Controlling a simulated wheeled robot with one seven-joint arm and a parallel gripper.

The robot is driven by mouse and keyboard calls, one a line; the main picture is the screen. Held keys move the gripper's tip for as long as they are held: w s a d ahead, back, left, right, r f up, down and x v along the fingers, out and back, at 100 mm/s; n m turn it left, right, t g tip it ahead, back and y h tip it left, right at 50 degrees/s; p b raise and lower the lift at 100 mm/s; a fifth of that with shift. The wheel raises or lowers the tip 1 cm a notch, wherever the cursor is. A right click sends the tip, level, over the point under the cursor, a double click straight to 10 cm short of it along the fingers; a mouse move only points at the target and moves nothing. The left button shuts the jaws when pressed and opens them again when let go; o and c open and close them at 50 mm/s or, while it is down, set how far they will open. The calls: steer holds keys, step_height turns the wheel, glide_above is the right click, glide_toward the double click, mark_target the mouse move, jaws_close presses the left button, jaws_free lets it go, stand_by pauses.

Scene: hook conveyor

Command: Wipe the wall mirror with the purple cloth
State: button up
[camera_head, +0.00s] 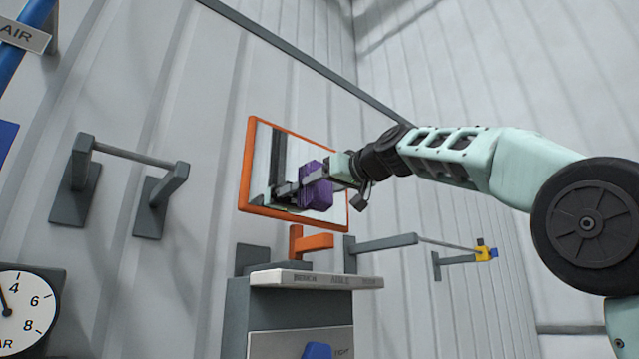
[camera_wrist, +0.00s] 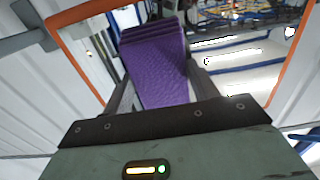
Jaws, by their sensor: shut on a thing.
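The wall mirror (camera_head: 262,160) has an orange frame and hangs on the ribbed wall in the middle of the head view. Its frame and glass also show in the wrist view (camera_wrist: 235,75). The purple cloth (camera_head: 316,186) is a folded block in front of the mirror's lower part. My gripper (camera_head: 318,186) is shut on the cloth, which sits between the two fingers in the wrist view (camera_wrist: 158,70). The cloth is at or very close to the glass; I cannot tell whether it touches. The gripper and cloth hide part of the mirror's lower half.
Below the mirror are an orange hook (camera_head: 312,243) and a grey cabinet with a ledge (camera_head: 315,280). A grey rail on brackets (camera_head: 130,155) is to the left. A rod with a yellow end piece (camera_head: 483,253) is to the right. A gauge (camera_head: 22,310) sits at lower left.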

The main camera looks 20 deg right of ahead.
steer(key=shift+w+d, duration=0.2)
steer(key=shift+d, duration=0.3)
steer(key=shift+w+d, duration=0.15)
steer(key=shift+d, duration=0.3)
steer(key=shift+s+a+p, duration=0.15)
steer(key=shift+s+a, duration=0.4)
steer(key=shift+a, duration=1.1)
steer(key=shift+s+a+p, duration=0.15)
steer(key=shift+s+a, duration=0.4)
steer(key=shift+a, duration=1.15)
steer(key=shift+s+a+p, duration=0.15)
steer(key=shift+s+a, duration=0.4)
steer(key=shift+a, duration=1.1)
steer(key=b, duration=0.3)
glide_toward(285, 179)
steer(key=shift+w, duration=0.15)
steer(key=shift+b+v, duration=0.45)
steer(key=shift+v, duration=1.05)
